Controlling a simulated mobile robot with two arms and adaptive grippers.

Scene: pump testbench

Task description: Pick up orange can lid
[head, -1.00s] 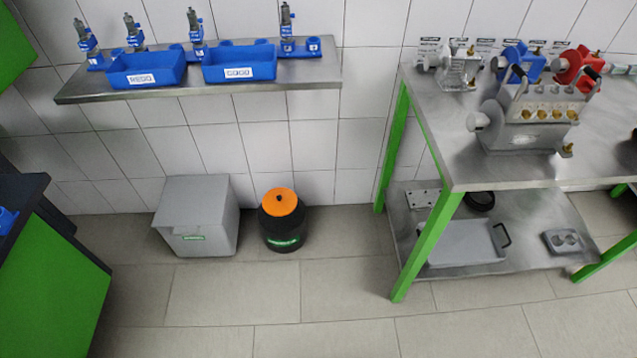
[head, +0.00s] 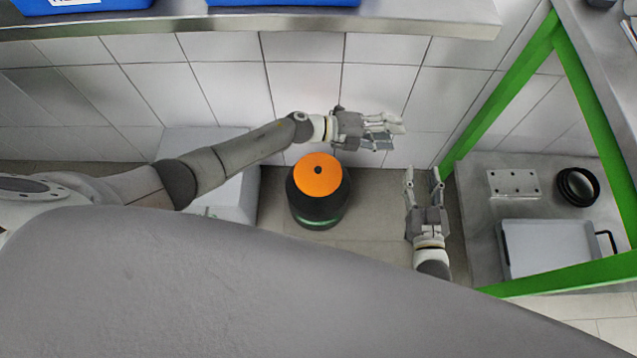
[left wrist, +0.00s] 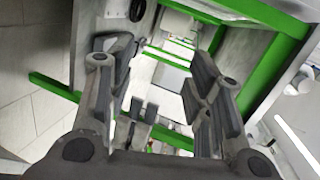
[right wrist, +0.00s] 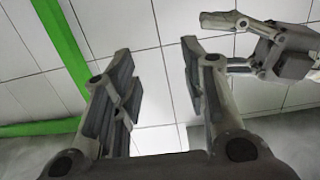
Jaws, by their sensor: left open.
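The orange can lid (head: 325,182) sits on top of the black can (head: 318,212) on the floor in the head view. It is round and flat with a small dark knob at its centre. My left gripper (head: 390,132) is open and empty, above and to the right of the lid, its fingers pointing right. My right gripper (head: 422,178) is open and empty, right of the can, its fingers pointing up in the picture. The lid shows in neither wrist view. My left gripper also shows at the upper right of the right wrist view (right wrist: 280,50).
A grey box (head: 232,195) stands left of the can, partly hidden by my left arm. A green-legged table (head: 470,205) is close on the right, with a grey tray (head: 545,245) on its lower shelf. A metal wall shelf (head: 420,20) juts out above.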

